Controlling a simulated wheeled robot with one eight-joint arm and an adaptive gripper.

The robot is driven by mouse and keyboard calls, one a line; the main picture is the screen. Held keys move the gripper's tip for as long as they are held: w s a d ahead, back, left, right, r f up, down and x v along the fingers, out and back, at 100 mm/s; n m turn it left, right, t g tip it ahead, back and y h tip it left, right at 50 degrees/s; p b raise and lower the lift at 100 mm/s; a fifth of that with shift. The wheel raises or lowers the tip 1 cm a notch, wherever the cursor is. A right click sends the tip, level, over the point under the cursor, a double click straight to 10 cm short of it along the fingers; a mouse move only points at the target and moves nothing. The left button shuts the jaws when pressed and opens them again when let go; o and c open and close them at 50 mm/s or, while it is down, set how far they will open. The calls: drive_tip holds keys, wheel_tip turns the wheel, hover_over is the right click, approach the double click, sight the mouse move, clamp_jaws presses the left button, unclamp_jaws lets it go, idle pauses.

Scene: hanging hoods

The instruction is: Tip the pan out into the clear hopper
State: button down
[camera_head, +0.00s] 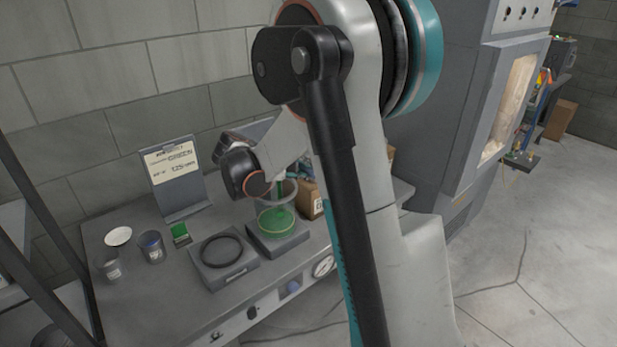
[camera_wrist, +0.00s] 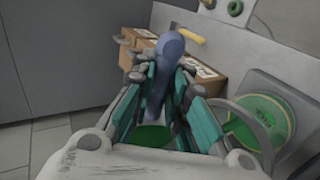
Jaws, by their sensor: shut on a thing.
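My gripper (camera_wrist: 165,82) is shut on the blue handle of the pan (camera_wrist: 170,46) in the wrist view. A green patch shows below the fingers there, but the fingers and wrist hide most of the pan. The clear hopper (camera_head: 276,222) stands on a grey base on the bench in the head view, with green material in it. It also shows at the right of the wrist view (camera_wrist: 284,101). A narrow green strip shows above the hopper in the head view; I cannot tell whether it is falling material. My arm hides the gripper's tips there.
A black ring (camera_head: 221,251) lies on a grey stand left of the hopper. A white dish (camera_head: 118,236), jars (camera_head: 152,246) and a green swatch (camera_head: 180,232) stand farther left. Cardboard boxes (camera_wrist: 195,72) stand behind.

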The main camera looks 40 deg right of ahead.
drive_tip(key=shift+a+f+h+b, duration=0.25)
drive_tip(key=shift+a+h+b, duration=0.2)
drive_tip(key=shift+h+b, duration=0.8)
drive_tip(key=shift+a+f+h+b, duration=0.2)
drive_tip(key=shift+a+h+b, duration=0.4)
drive_tip(key=shift+b, duration=1)
drive_tip(key=shift+d+h, duration=0.15)
drive_tip(key=shift+h, duration=0.1)
drive_tip(key=shift+d+r, duration=0.1)
